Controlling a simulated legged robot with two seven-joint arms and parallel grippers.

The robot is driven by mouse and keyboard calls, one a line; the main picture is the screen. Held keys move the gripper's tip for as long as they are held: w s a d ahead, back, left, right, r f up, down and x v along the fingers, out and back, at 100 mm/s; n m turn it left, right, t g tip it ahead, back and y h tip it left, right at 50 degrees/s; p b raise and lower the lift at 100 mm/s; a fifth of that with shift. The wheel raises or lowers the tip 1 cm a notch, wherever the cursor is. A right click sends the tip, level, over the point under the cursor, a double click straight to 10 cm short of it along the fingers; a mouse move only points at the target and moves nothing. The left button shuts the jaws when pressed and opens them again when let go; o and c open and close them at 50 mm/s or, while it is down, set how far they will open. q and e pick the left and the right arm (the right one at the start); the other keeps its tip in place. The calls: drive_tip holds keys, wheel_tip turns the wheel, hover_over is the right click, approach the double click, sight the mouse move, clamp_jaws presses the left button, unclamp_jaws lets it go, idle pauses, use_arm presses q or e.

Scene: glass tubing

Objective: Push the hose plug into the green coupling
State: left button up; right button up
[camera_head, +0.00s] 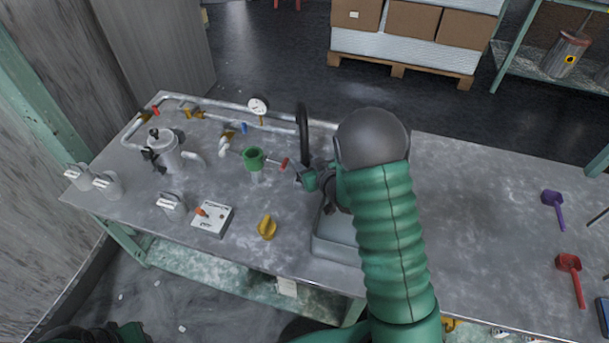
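The green coupling (254,157) stands upright on the metal table, left of the middle. My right gripper (299,175) is just to its right, apart from it, with my green arm reaching over the table. A small red piece (283,163) lies between the fingertips and the coupling; I cannot tell whether it is the hose plug or a handle. A black hose (302,122) arches up behind the gripper, and its lower end is hidden there. The fingers are too small to show whether they hold anything. My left gripper is not in view.
A gauge (258,107) and pipes stand behind the coupling. A metal pot (162,152) is to the left. A switch box (212,218) and yellow knob (267,228) are in front. A grey box (335,240) sits under my arm.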

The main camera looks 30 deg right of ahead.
drive_tip(key=shift+d, duration=0.2)
drive_tip(key=shift+a+r, duration=0.1)
drive_tip(key=shift+a, duration=0.25)
drive_tip(key=c, duration=0.7)
clamp_jaws()
drive_tip(key=shift+d, duration=0.15)
